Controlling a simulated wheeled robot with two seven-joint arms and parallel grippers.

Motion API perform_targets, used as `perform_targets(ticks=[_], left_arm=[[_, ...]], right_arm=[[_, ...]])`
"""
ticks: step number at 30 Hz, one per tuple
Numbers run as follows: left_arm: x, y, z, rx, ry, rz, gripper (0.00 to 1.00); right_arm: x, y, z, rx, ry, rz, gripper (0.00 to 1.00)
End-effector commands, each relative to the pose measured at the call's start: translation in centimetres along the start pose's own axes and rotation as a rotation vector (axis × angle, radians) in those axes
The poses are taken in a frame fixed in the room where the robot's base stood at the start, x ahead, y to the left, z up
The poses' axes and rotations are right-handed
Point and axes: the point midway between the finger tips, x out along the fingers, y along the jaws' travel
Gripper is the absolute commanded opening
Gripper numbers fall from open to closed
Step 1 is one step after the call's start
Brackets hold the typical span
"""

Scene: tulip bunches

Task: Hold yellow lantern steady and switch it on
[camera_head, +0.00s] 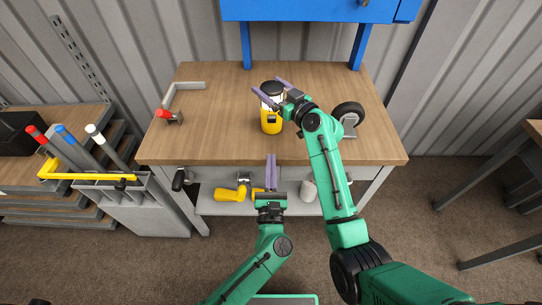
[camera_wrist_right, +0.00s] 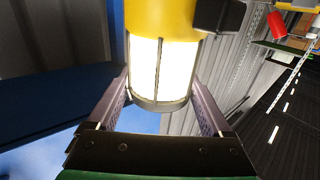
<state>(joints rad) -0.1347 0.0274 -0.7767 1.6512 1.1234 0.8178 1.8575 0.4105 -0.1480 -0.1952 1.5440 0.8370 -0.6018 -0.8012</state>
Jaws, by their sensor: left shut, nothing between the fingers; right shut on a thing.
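The yellow lantern (camera_head: 271,124) stands upright on the wooden workbench (camera_head: 225,115). It has a yellow base, a pale glass, a dark top and a small black block on its front. My right gripper (camera_head: 267,85) is shut around its upper part, one finger on each side. In the right wrist view the lantern (camera_wrist_right: 172,22) appears upside down between the fingers, its glass bright and cream-white; the black block shows at the top. My left gripper (camera_head: 271,158) is shut and empty at the bench's front edge, below and apart from the lantern.
A black round object with a grey base (camera_head: 348,116) stands right of the lantern. A grey bracket with red parts (camera_head: 175,116) lies at the left. A blue cabinet (camera_head: 310,10) hangs behind. A yellow tool (camera_head: 230,194) lies on the lower shelf. The bench between bracket and lantern is clear.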

Motion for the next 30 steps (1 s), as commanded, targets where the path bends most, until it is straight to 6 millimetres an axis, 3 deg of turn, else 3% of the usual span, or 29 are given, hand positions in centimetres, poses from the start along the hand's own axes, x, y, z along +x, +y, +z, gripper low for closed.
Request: perform_targets(ticks=[6, 7, 8, 17, 20, 30], left_arm=[[0.0, 0.0, 0.0, 0.0, 0.0, 0.0, 0.0], [0.1, 0.0, 0.0, 0.0, 0.0, 0.0, 0.0], [0.1, 0.0, 0.0, 0.0, 0.0, 0.0, 0.0], [0.1, 0.0, 0.0, 0.0, 0.0, 0.0, 0.0], [0.1, 0.0, 0.0, 0.0, 0.0, 0.0, 0.0], [0.1, 0.0, 0.0, 0.001, 0.0, 0.0, 0.0]], right_arm=[[0.0, 0.0, 0.1, 0.0, -0.003, 0.0, 0.07], [0.0, 0.0, 0.1, 0.0, -0.003, 0.0, 0.95], [0.0, 0.0, 0.1, 0.0, -0.003, 0.0, 1.0], [-0.5, 0.1, 0.1, 0.0, -0.001, 0.001, 1.0], [-2.1, 0.1, 0.2, -0.001, -0.001, 0.003, 1.0], [-10.6, 0.1, 0.3, -0.001, -0.005, 0.001, 1.0]])
